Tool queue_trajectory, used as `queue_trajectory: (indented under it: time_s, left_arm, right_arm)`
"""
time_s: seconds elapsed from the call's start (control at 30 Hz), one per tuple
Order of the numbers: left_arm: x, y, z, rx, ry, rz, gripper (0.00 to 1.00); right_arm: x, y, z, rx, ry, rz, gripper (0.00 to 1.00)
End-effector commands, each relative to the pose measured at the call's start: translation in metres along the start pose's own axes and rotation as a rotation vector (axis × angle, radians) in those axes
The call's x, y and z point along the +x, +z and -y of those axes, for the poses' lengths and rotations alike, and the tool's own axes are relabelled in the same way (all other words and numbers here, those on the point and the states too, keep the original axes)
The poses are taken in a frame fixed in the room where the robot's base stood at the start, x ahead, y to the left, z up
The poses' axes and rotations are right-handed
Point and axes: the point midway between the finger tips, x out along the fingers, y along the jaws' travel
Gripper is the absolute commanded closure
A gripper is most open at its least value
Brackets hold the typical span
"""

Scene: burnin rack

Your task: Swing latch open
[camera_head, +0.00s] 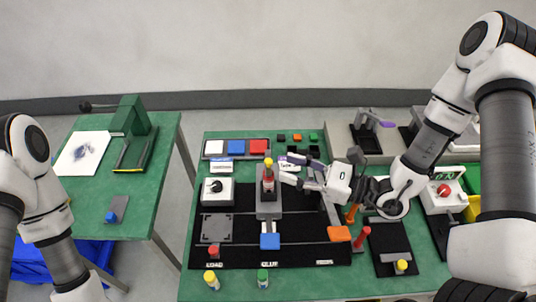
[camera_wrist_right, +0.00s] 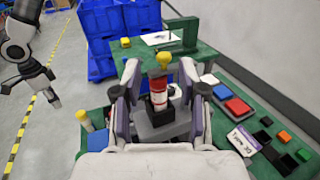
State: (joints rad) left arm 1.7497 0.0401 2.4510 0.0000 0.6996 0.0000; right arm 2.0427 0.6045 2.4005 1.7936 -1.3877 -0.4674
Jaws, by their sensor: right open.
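A grey fixture (camera_head: 268,208) stands on the black mat and bears a dark and red cylinder (camera_head: 268,184) with a yellow knob (camera_head: 268,163) on top. I cannot tell for sure which part is the latch. My right gripper (camera_head: 285,168) reaches in from the right, with its fingers just beside the cylinder. In the right wrist view the open fingers (camera_wrist_right: 160,78) stand either side of the red cylinder (camera_wrist_right: 158,95), with the yellow knob (camera_wrist_right: 162,59) beyond. My left gripper (camera_wrist_right: 45,88) hangs at the left there, its jaws too small to judge.
A white switch box (camera_head: 217,191) stands left of the fixture. White, blue and red blocks lie in a tray (camera_head: 205,153) behind it. An orange block (camera_head: 339,234) and small coloured pegs stand in front. A second green table (camera_head: 130,205) is at left, across a gap.

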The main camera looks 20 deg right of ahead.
Motion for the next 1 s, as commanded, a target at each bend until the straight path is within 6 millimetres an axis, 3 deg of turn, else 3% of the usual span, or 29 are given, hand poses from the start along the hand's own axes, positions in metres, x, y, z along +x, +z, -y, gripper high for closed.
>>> queue_trajectory:
  time_s: [0.33, 0.7, 0.8, 0.83, 1.0]
  left_arm:
    - [-0.014, -0.001, 0.000, 0.000, 0.000, -0.002, 0.60]
    - [-0.014, -0.001, 0.000, 0.000, 0.000, -0.001, 0.60]
    - [-0.014, -0.001, 0.000, 0.000, 0.000, -0.002, 0.60]
    - [-0.014, -0.001, 0.000, 0.000, 0.000, -0.002, 0.60]
    - [-0.014, -0.001, 0.000, 0.000, 0.000, -0.002, 0.60]
  right_arm:
    - [0.049, 0.001, -0.001, -0.004, 0.004, -0.004, 0.58]
    - [0.057, -0.001, 0.000, -0.001, 0.000, 0.000, 0.58]
    - [0.056, -0.001, 0.000, -0.001, 0.000, 0.000, 0.94]
    - [0.056, -0.001, 0.000, -0.001, 0.000, 0.000, 1.00]
    - [0.056, 0.000, 0.000, -0.002, 0.000, 0.001, 1.00]
